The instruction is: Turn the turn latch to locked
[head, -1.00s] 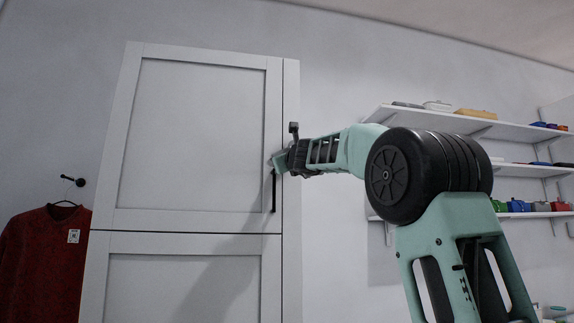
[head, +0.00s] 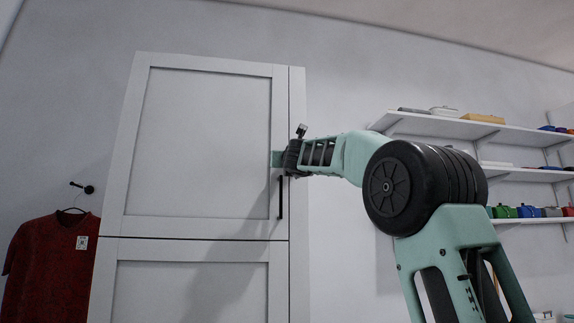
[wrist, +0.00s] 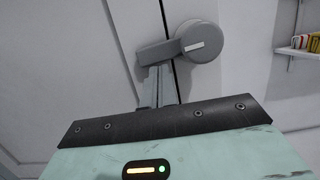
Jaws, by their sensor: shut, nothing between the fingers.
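The turn latch shows in the wrist view as a grey round knob (wrist: 200,42) with a white mark, and a grey arm (wrist: 157,52) reaching left across the dark door gap. My gripper (wrist: 158,72) is shut and empty, its fingertips just below the latch arm, touching it or very close; I cannot tell which. In the head view my gripper (head: 277,159) is at the right edge of the white upper cabinet door (head: 200,140), above the black bar handle (head: 280,197). The latch is hidden behind my gripper there.
The lower door (head: 190,290) is below the upper one. Wall shelves (head: 480,128) with several coloured items stand to the right. A red garment (head: 50,255) hangs at the left beside a black wall hook (head: 82,188). The wall space above the cabinet is clear.

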